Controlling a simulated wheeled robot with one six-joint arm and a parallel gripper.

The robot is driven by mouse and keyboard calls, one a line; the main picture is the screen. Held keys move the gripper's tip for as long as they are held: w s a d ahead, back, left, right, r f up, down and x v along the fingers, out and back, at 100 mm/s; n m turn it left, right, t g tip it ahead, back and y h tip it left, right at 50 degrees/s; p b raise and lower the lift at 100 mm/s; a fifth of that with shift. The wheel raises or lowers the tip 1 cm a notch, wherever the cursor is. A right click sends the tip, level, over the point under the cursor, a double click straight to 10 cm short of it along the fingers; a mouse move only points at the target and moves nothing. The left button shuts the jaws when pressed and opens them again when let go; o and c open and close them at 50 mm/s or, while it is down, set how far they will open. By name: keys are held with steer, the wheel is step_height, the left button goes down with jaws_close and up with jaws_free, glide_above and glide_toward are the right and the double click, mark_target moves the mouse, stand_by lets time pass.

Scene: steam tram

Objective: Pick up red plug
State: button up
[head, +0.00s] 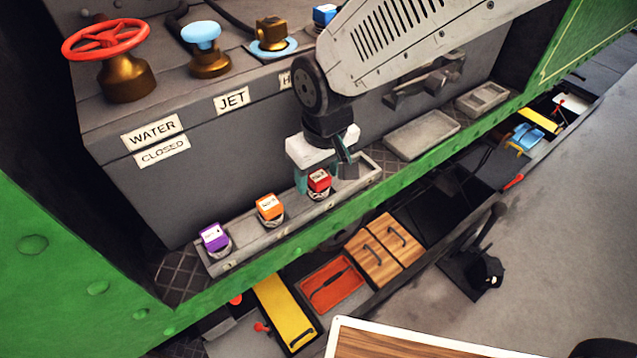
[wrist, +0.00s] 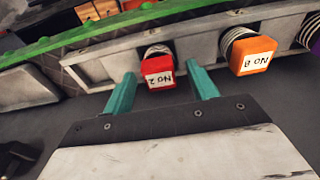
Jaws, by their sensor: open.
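The red plug (head: 319,181) is a small red block with a white label on a ribbed metal base. It stands in a grey tray (head: 240,252) on the ledge, at the right end of a row of plugs. In the wrist view the red plug (wrist: 158,72) reads "No 2". My gripper (head: 322,172) is open around the red plug, seen from above. In the wrist view its two teal fingers (wrist: 162,85) stand on either side of the plug, with a gap visible at each side. The plug's far side is partly hidden.
An orange plug (head: 269,208) stands left of the red one, and a purple plug (head: 214,238) further left. A green rim runs along the tray's front. A grey panel with a "JET" label (head: 232,99) rises behind. A red handwheel (head: 104,40) stands at top left.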

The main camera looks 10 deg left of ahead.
jaws_close()
steer(key=shift+r, duration=0.1)
